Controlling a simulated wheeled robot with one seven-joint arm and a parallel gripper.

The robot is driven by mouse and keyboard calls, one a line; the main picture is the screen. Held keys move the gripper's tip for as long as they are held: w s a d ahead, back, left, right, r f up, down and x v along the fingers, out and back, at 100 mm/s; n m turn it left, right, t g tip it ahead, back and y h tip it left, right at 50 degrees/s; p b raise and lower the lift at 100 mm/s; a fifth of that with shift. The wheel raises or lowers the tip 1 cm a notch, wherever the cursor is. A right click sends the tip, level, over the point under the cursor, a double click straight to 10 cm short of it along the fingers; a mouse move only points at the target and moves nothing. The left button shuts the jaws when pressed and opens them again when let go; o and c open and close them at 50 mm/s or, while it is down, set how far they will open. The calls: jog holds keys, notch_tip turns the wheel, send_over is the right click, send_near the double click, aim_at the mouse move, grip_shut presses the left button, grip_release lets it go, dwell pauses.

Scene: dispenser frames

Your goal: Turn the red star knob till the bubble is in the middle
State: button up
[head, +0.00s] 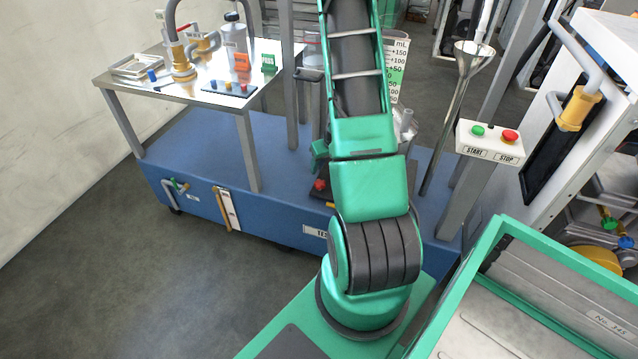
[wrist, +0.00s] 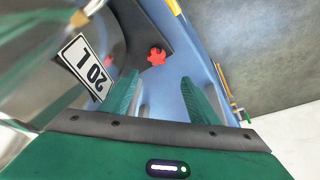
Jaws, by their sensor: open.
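The red star knob (wrist: 157,56) shows in the wrist view on a dark plate, ahead of my gripper (wrist: 158,77) and between the lines of its two green fingers. The fingers are apart with nothing between them, and the knob looks beyond their tips. In the head view the red knob (head: 320,184) sits low on the blue base, just left of my arm. My arm hides most of my gripper there. I cannot make out a bubble or level in either view.
A "20 L" label (wrist: 85,67) on a shiny curved vessel is close at the left of the wrist view. In the head view, a metal table (head: 180,88) stands left, a START/STOP box (head: 490,142) right, and grey posts rise near my arm. The floor at front left is clear.

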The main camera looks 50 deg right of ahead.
aim_at(319, 183)
jog(key=x, duration=1.3)
jog(key=shift+s+d+f, duration=0.2)
jog(key=shift+s+d, duration=0.05)
jog(key=shift+d, duration=0.15)
jog(key=c, duration=1)
jog(key=shift+a, duration=0.25)
jog(key=shift+c, duration=0.2)
jog(key=shift+d, duration=0.1)
